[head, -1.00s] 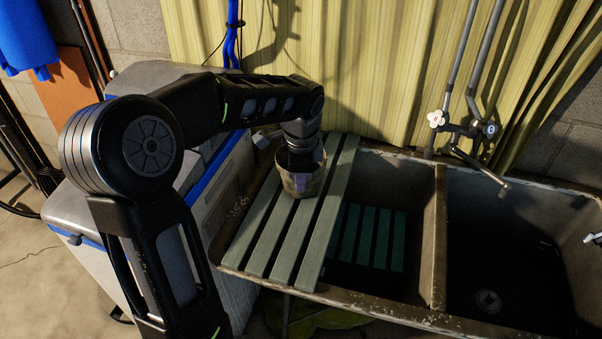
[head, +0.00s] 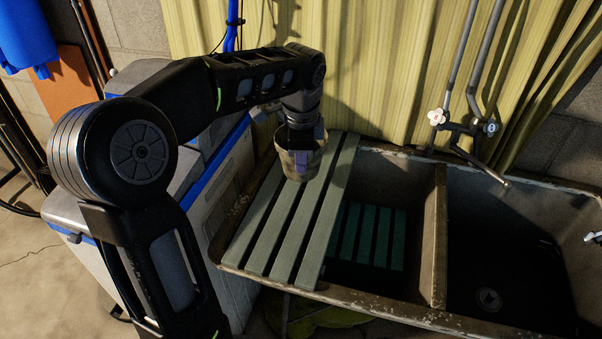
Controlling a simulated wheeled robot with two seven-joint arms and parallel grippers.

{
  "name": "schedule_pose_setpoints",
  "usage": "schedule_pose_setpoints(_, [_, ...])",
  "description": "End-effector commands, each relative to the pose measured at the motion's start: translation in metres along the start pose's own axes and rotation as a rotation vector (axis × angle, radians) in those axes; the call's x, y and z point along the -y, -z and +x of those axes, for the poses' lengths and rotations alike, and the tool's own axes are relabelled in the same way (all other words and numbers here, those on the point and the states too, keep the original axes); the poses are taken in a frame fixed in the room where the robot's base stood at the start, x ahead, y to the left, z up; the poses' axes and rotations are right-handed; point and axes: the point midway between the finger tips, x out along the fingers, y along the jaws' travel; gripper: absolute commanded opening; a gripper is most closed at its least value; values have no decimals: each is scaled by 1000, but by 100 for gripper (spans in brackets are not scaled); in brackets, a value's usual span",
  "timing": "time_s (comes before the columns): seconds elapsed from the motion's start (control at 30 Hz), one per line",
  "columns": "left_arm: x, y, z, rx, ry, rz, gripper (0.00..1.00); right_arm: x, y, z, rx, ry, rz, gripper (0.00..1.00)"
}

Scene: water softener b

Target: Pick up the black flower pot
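The flower pot (head: 290,163) looks dark grey-brown and worn in this light. It is upright at the rear of the green slatted board (head: 288,222) that lies across the left part of the sink. My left gripper (head: 301,158) reaches down to the pot from above, with a purple-tinted finger over the pot's near wall. The other finger is hidden, seemingly inside the pot. The gripper appears shut on the wall, and the pot has risen with it. My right gripper is not in view.
The double stone sink (head: 441,240) has open basins right of the board. A faucet (head: 470,130) stands behind it, before a yellow-green curtain (head: 375,75). A grey cabinet with blue trim (head: 222,160) stands close on the left, under my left arm.

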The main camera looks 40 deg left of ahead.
Motion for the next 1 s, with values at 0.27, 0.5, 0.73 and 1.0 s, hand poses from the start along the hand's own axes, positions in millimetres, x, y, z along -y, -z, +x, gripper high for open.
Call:
schedule_pose_setpoints(0.27, [8, 0, -42, -1, 1, 0, 0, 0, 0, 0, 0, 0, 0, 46])
schedule_pose_setpoints(0.5, [8, 0, -47, -1, 1, 0, 0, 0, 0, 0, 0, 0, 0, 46])
schedule_pose_setpoints(0.73, [8, 0, -47, -1, 1, 0, 0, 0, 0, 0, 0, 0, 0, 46])
schedule_pose_setpoints(1.0, [8, 0, -46, -1, 1, 0, 0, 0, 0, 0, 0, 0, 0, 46])
